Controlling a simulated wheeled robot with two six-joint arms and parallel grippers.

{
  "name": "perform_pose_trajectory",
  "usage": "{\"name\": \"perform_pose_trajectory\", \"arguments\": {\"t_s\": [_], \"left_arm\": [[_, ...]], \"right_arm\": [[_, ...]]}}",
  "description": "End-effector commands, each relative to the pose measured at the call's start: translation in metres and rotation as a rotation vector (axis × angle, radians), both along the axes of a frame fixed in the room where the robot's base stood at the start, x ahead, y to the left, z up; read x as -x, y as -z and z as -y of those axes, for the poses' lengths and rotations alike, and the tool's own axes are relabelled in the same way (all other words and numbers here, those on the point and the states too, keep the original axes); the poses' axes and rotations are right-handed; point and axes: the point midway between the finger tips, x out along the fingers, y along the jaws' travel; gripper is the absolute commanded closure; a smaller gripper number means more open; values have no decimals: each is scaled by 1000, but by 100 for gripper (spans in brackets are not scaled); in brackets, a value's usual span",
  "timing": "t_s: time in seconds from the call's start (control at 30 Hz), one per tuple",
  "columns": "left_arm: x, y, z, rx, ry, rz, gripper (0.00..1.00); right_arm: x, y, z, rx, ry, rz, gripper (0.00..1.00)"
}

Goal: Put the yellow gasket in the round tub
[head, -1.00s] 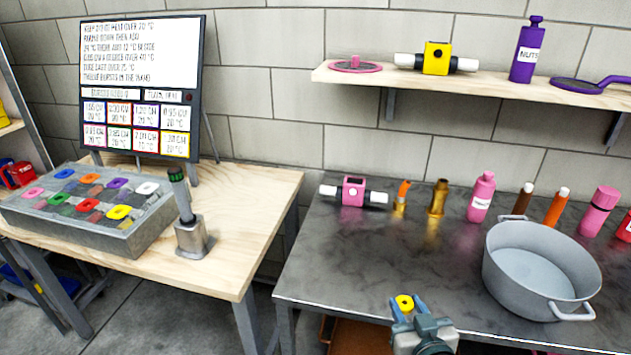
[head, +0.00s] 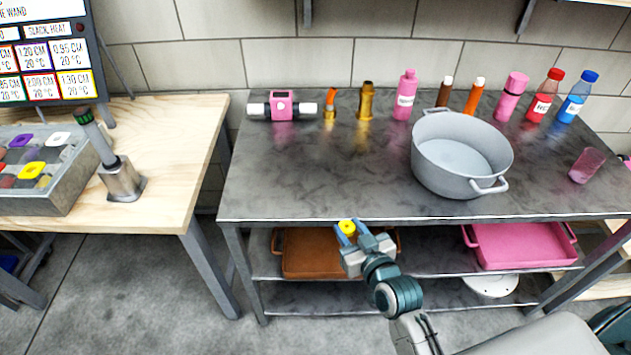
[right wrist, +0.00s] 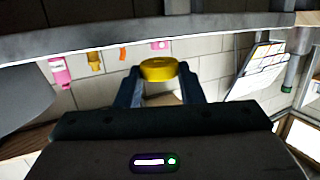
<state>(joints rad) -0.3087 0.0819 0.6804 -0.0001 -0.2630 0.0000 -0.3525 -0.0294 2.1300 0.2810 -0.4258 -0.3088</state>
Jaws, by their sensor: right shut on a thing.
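The yellow gasket (head: 347,227) is held between the fingertips of my right gripper (head: 349,233), which is shut on it. It also shows between the two fingers in the right wrist view (right wrist: 158,69). The gripper is in front of the metal table's front edge, close to the edge in the head view. The round tub (head: 461,160) is a grey two-handled pot standing upright on the metal table, to the right of and beyond the gripper. The visible part of its inside looks empty. My left gripper is not in view.
The metal table (head: 320,185) is clear in front and left of the tub. Several bottles, including a pink bottle (head: 405,97), line its back. A tilted cup (head: 587,165) is right of the tub. A brown tray (head: 310,255) and a pink tray (head: 520,245) sit on the shelf below.

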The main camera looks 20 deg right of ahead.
Motion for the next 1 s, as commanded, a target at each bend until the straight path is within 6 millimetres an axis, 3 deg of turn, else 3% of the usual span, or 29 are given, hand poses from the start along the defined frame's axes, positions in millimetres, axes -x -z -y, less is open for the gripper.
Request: {"name": "perform_pose_trajectory", "arguments": {"t_s": [0.27, 0.37, 0.7, 1.0], "left_arm": [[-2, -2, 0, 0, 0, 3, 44], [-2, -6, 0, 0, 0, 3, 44], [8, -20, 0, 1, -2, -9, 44], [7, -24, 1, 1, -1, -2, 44]], "right_arm": [[-7, -2, -1, 0, 0, 2, 86], [-24, -4, -3, -1, 0, 3, 86], [-112, -4, -13, 0, 0, 1, 86], [-145, -2, -17, 0, 0, 0, 86]]}}
